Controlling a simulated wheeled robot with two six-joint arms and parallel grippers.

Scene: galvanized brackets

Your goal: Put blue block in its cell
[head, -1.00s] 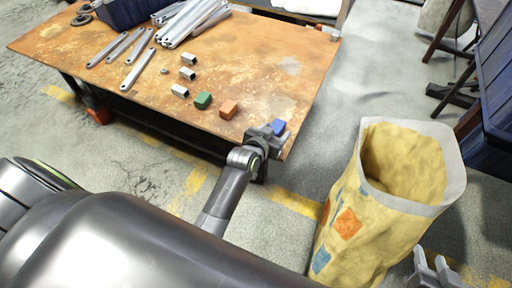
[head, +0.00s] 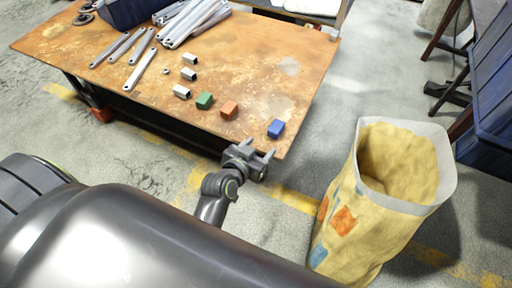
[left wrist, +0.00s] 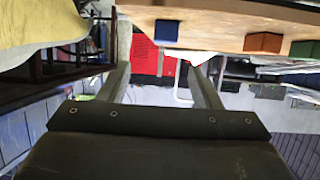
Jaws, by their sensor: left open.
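The blue block (head: 276,128) sits on the brown tabletop near its front right corner. It also shows in the left wrist view (left wrist: 166,31), at the table edge. A green block (head: 204,101) and an orange block (head: 229,110) stand to its left in a rough row. My left gripper (head: 262,154) is open and empty, apart from the blue block and just off the table's front edge. In the left wrist view its fingers (left wrist: 160,52) are spread, with the blue block seen between them. I cannot make out a cell for it. My right gripper is out of view.
The table (head: 235,60) also holds several galvanized brackets (head: 190,22), small metal pieces (head: 182,91) and a dark bin (head: 128,12). A yellow sack (head: 340,225) stands open on the floor right of the table. The tabletop's right part is mostly clear.

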